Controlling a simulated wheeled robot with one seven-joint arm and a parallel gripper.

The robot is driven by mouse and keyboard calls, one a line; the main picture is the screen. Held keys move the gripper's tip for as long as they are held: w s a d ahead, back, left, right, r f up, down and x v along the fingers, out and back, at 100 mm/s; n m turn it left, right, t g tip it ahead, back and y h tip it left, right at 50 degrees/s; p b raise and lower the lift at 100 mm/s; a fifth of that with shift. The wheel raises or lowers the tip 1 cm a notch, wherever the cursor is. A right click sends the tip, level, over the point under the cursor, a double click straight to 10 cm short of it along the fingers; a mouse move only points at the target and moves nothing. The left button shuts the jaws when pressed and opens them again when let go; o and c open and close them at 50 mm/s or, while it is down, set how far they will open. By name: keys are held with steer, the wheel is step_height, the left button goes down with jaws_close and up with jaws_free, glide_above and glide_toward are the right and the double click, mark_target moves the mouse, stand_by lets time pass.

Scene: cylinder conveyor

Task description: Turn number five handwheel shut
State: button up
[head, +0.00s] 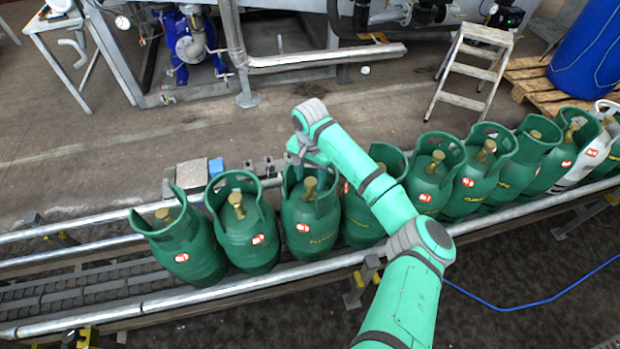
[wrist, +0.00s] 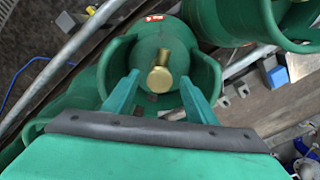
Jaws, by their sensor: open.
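A row of green gas cylinders with brass valve tops stands on the conveyor; I can read no numbers on them. My gripper (head: 303,160) is over the back of the third cylinder from the left (head: 310,222). This cylinder's brass handwheel (head: 309,188) shows in front of the gripper. In the wrist view, my gripper (wrist: 158,95) is open, its two green fingers pointing into a cylinder's collar. A brass handwheel (wrist: 160,79) lies between and slightly beyond the fingertips, with a visible gap on each side. The red label (wrist: 155,18) is on the far side.
Neighbouring cylinders (head: 245,240) stand close on both sides, with raised collars. One white cylinder (head: 588,160) is at the right. Metal rails (head: 190,302) run along the conveyor. A blue block (head: 216,167) sits behind the row. A step stool (head: 475,70) stands at the back.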

steer(key=shift+f, duration=0.35)
steer(key=c, duration=1.1)
steer(key=shift+o, duration=0.2)
